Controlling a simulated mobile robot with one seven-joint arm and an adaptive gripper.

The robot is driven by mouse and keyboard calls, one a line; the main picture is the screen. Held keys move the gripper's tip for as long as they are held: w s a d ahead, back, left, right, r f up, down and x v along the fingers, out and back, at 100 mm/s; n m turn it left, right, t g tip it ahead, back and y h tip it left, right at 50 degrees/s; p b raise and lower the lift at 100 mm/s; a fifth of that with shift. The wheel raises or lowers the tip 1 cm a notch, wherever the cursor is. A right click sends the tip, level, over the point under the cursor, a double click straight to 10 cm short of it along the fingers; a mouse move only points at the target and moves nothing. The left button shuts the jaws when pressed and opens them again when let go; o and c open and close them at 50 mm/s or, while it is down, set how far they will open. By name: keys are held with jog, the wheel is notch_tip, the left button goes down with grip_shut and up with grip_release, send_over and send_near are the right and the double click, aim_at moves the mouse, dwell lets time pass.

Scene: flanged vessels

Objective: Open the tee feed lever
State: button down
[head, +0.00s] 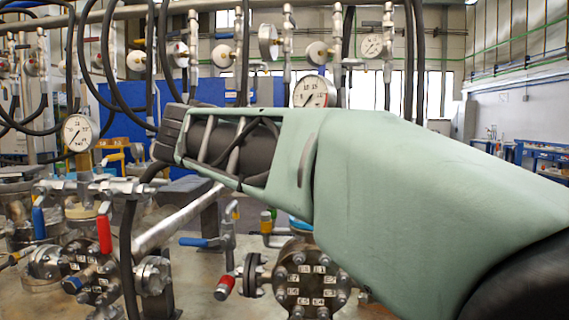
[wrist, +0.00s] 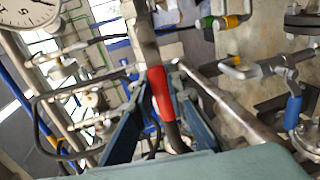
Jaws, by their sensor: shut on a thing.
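In the wrist view, a lever with a red handle (wrist: 160,93) runs between the two dark blue fingers of my gripper (wrist: 157,100), which are closed around it. Its grey metal end reaches up to the top of the picture. The frames do not label which lever is the tee feed lever. In the head view, my pale green arm crosses the middle and right, and my fingers cannot be made out. A red lever (head: 104,232) hangs at the left in that view; I cannot tell whether it is the held one.
A blue lever (head: 38,222) hangs left of the red one in the head view. A pressure gauge (head: 78,132) stands above them. A flanged vessel (head: 303,280) with labelled ports and a second blue lever (head: 200,242) are below my arm. Pipes and hoses crowd the left.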

jog(key=shift+r, duration=0.15)
dwell(0.3)
jog(key=c, duration=1.9)
grip_release()
